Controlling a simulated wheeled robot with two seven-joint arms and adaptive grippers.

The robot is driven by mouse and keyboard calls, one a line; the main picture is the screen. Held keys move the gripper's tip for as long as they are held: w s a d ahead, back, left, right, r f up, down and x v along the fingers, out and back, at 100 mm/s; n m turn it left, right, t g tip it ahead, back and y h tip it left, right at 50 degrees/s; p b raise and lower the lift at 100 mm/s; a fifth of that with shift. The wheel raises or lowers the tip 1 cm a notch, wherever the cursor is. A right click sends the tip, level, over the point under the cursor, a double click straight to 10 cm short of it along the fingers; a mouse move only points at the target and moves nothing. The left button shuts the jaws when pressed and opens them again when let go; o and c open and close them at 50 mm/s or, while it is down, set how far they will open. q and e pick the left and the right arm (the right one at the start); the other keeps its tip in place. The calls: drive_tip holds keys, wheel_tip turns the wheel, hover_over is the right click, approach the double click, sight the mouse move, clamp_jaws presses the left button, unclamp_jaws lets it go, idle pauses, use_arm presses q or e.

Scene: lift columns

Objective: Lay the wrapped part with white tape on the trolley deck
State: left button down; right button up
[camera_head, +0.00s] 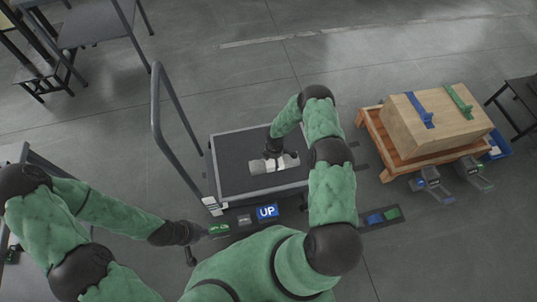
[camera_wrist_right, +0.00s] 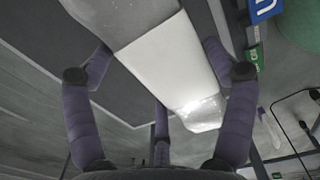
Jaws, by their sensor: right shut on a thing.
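The wrapped part (camera_head: 289,160) is a grey bundle with a white tape band around it. It is over the dark trolley deck (camera_head: 232,150); whether it touches the deck I cannot tell. My right gripper (camera_head: 273,154) is shut on it from above. In the right wrist view, the fingers (camera_wrist_right: 165,85) lie around the part (camera_wrist_right: 165,60), with the white band between them. My left gripper (camera_head: 197,232) is low at the left, beside a green marked control (camera_head: 219,229) at the trolley's near side; its fingers are too small to read.
The trolley has a tall grey handle (camera_head: 157,110) on its left. A blue UP sign (camera_head: 267,211) is at its near edge. A wooden crate (camera_head: 437,120) with blue and green straps stands on a wooden stand at the right. The deck around the part looks bare.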

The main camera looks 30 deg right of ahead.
drive_tip(key=w+f+b, duration=0.2)
drive_tip(key=w, duration=0.1)
drive_tip(key=w+d+f+b, duration=0.1)
drive_tip(key=w+f, duration=0.1)
drive_tip(key=f, duration=0.1)
drive_tip(key=w+d+f+b, duration=0.1)
drive_tip(key=w+f+b, duration=0.1)
drive_tip(key=w, duration=0.1)
drive_tip(key=shift+w+d+f+b, duration=0.1)
drive_tip(key=shift+w+f+b, duration=0.05)
drive_tip(key=shift+w+b, duration=0.2)
drive_tip(key=shift+w+d+f+b, duration=0.1)
drive_tip(key=shift+w+f+b, duration=0.2)
drive_tip(key=shift+f+b, duration=0.1)
wheel_tip(320, 180, down, 3)
drive_tip(key=shift+r+b, duration=0.1)
drive_tip(key=shift+b, duration=0.4)
drive_tip(key=shift+r, duration=0.1)
drive_tip(key=o, duration=1.5)
drive_tip(key=shift+s+f, duration=0.1)
drive_tip(key=shift+f, duration=0.1)
